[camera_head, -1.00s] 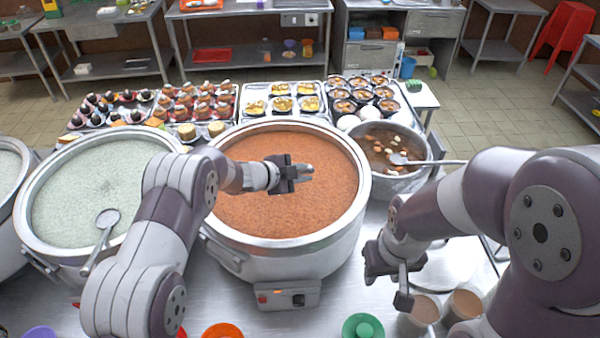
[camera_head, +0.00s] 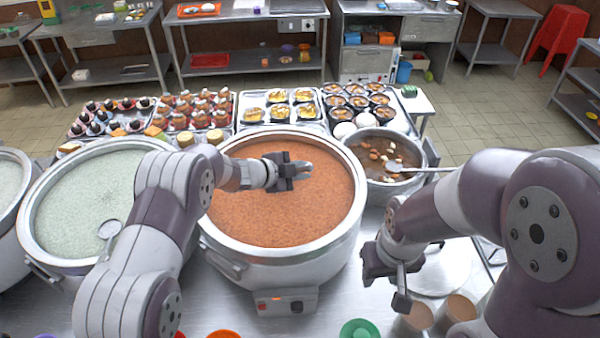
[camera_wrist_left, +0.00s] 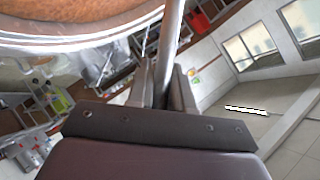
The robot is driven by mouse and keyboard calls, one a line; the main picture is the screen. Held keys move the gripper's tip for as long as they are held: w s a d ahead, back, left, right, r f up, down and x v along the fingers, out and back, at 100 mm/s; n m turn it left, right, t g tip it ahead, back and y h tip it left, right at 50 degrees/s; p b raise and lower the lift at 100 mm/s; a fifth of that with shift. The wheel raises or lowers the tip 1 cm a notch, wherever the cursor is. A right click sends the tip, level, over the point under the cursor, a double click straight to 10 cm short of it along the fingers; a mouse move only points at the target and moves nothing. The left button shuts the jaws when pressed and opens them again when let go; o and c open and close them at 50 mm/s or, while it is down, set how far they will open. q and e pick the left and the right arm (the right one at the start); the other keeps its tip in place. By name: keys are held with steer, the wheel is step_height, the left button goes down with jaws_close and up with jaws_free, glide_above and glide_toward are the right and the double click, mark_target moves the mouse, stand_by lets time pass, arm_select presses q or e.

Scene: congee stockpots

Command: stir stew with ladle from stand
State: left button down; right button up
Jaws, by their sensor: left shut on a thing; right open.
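A big steel pot (camera_head: 280,252) of orange-brown stew (camera_head: 275,215) stands in the middle of the counter. My left gripper (camera_head: 300,170) is over this pot, above the stew's far half. In the left wrist view my left gripper (camera_wrist_left: 165,88) is shut on a metal rod (camera_wrist_left: 170,45), seemingly a ladle handle. The pot's rim and stew fill the upper left there. The ladle's bowl is hidden, so I cannot tell whether it is in the stew. My right gripper (camera_head: 408,280) is open and empty, low over the counter right of the pot.
A white congee pot (camera_head: 50,262) with a ladle (camera_head: 109,229) stands at left. A smaller pot (camera_head: 415,192) of chunky brown soup with a ladle (camera_head: 397,167) stands at right. Food trays line the back. Brown cups (camera_head: 460,308) stand near my right gripper.

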arm_select(q)
step_height(320, 180, up, 10)
arm_select(e)
steer(key=shift+r, duration=0.3)
arm_select(q)
steer(key=shift+f, duration=0.1)
arm_select(e)
steer(key=shift+f, duration=0.1)
arm_select(q)
steer(key=m+t+b, duration=0.1)
steer(key=b, duration=0.5)
arm_select(e)
step_height(320, 180, down, 6)
stand_by(0.6)
